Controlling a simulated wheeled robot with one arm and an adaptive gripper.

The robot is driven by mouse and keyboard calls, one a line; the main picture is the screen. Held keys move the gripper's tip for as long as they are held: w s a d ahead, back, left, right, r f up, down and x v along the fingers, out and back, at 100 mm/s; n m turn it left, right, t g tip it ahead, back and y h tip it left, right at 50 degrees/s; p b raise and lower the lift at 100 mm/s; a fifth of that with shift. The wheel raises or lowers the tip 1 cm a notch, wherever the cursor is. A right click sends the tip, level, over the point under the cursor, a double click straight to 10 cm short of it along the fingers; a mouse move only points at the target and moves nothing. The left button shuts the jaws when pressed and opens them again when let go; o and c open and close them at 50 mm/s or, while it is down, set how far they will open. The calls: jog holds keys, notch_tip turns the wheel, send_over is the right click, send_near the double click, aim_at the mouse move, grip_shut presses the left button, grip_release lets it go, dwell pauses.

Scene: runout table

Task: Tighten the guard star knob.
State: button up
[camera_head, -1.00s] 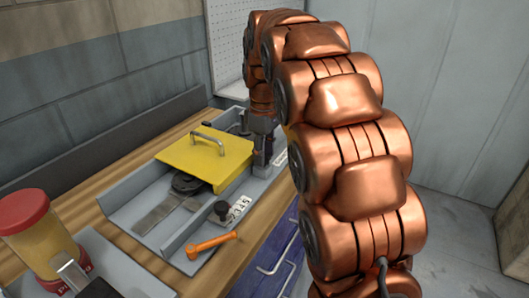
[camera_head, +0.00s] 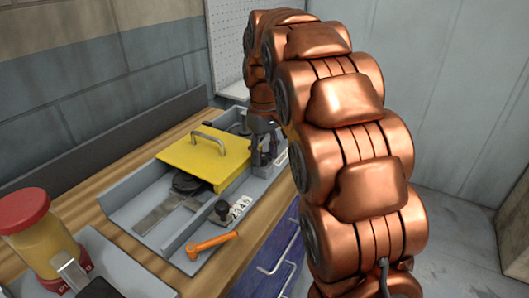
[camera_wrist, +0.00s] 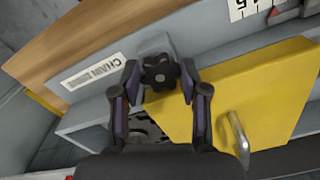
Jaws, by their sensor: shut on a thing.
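The black star knob (camera_wrist: 160,72) sits on a grey bracket beside the yellow guard (camera_wrist: 243,88). My gripper (camera_wrist: 160,76) is shut on the star knob, with one finger on each side of its lobes. In the head view my gripper (camera_head: 263,158) is at the far right corner of the yellow guard (camera_head: 203,160), and the knob between its fingers is hard to make out. The guard lies flat over the grey trough (camera_head: 133,190) and has a metal handle (camera_head: 209,140).
An orange lever (camera_head: 212,244) and a black round knob (camera_head: 222,208) by a number strip (camera_head: 240,206) are on the near side of the trough. A red-lidded jar (camera_head: 42,243) stands at the left. Blue drawers (camera_head: 283,245) are below the bench.

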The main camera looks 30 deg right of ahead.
jog(key=o, duration=1.1)
jog(key=shift+o, duration=0.2)
